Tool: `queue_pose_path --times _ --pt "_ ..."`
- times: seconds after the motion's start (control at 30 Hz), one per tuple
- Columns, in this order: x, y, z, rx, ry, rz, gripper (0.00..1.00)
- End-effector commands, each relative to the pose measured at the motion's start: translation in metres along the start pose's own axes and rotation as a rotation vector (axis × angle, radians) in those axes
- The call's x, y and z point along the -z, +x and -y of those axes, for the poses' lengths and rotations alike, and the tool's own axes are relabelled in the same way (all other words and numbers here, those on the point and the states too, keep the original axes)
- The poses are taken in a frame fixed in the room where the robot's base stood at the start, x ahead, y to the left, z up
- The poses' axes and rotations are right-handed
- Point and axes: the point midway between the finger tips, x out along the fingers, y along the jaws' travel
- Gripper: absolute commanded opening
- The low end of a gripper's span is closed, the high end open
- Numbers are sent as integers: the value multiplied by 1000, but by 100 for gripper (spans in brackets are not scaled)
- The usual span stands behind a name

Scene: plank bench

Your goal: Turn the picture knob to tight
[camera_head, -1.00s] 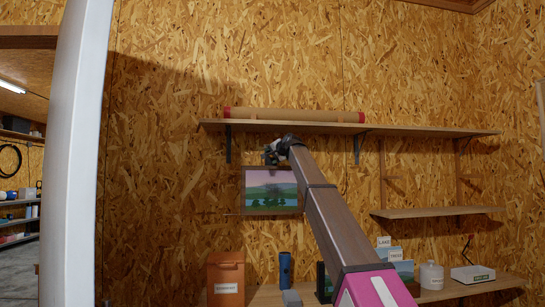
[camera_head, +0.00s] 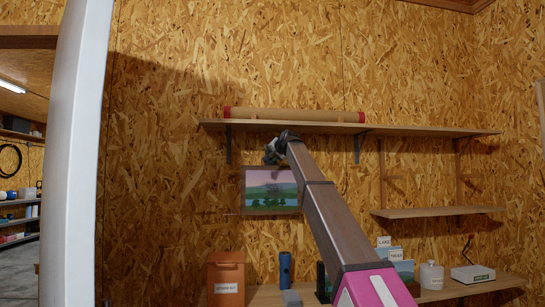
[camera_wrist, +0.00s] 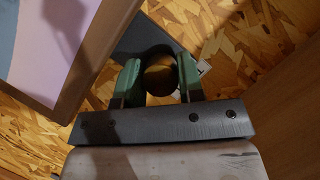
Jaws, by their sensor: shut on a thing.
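The framed landscape picture (camera_head: 270,192) hangs on the chipboard wall below the long shelf. My gripper (camera_head: 271,153) is at the picture's top edge, just under the shelf. In the wrist view, my gripper's green fingers (camera_wrist: 160,80) are shut on a round brownish knob (camera_wrist: 160,76), one finger on each side. The knob lies in shadow, and I see no pointer or readable "tight" mark on it. A small white tab (camera_wrist: 204,67) shows beside the right finger. The picture's wooden frame (camera_wrist: 95,62) runs close by at the left of the wrist view.
The long shelf (camera_head: 430,130) with a cardboard tube (camera_head: 295,115) is just above my gripper. A smaller shelf (camera_head: 440,212) is to the right. Below, the bench (camera_head: 455,289) holds a brown box (camera_head: 226,279), a blue cylinder (camera_head: 285,270) and several other items.

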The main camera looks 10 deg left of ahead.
Motion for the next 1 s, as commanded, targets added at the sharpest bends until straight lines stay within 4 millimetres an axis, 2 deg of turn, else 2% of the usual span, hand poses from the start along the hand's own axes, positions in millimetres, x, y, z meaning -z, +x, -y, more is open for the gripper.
queue_pose_path --times 1.0 --pt "0 0 3 -400 -873 24 11"
